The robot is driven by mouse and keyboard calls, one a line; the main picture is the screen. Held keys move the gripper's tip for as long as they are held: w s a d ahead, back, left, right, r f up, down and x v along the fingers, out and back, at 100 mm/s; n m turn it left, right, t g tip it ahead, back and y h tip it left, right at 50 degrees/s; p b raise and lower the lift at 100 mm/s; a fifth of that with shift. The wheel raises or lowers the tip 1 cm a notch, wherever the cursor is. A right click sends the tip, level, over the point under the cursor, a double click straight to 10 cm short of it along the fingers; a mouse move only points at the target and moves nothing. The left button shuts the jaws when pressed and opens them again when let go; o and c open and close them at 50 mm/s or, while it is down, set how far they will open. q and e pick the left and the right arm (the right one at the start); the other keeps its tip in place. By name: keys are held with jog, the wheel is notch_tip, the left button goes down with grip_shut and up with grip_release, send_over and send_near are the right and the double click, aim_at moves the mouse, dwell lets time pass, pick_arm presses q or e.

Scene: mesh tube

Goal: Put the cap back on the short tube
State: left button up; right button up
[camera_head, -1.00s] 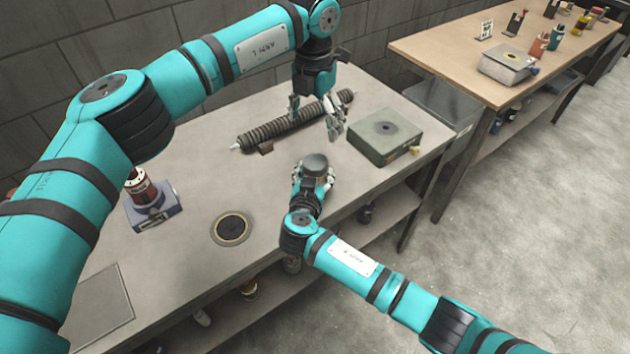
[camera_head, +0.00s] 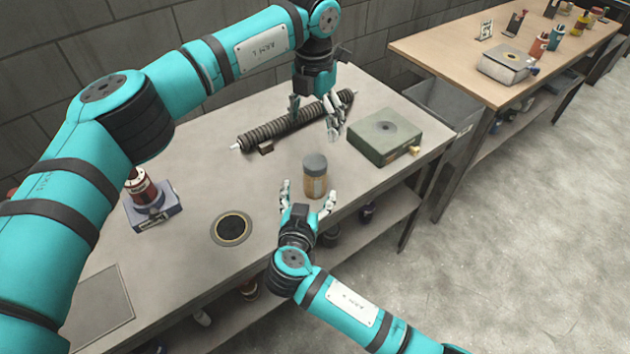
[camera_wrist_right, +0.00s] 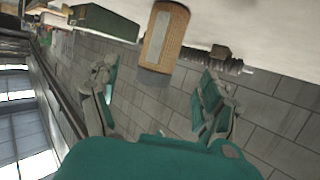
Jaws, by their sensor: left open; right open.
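The short tube (camera_head: 315,187) stands upright near the front edge of the bench, with an amber mesh-like body. The grey cap (camera_head: 316,162) sits on its top and looks level. In the right wrist view the tube (camera_wrist_right: 164,35) appears upside down with the cap (camera_wrist_right: 153,78) at its lower end. My right gripper (camera_head: 307,195) is open just in front of the tube, its fingers spread to either side and apart from it. My left gripper (camera_head: 314,114) is open and empty above the back of the bench, near a dark ribbed roll.
The dark ribbed roll (camera_head: 275,133) lies along the back. A green box (camera_head: 385,145) stands to the right. A blue block with a red bottle (camera_head: 143,190) and a round dark inset (camera_head: 232,229) lie left. A wooden table (camera_head: 440,48) stands beyond. The bench middle is clear.

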jog(key=shift+v, duration=1.35)
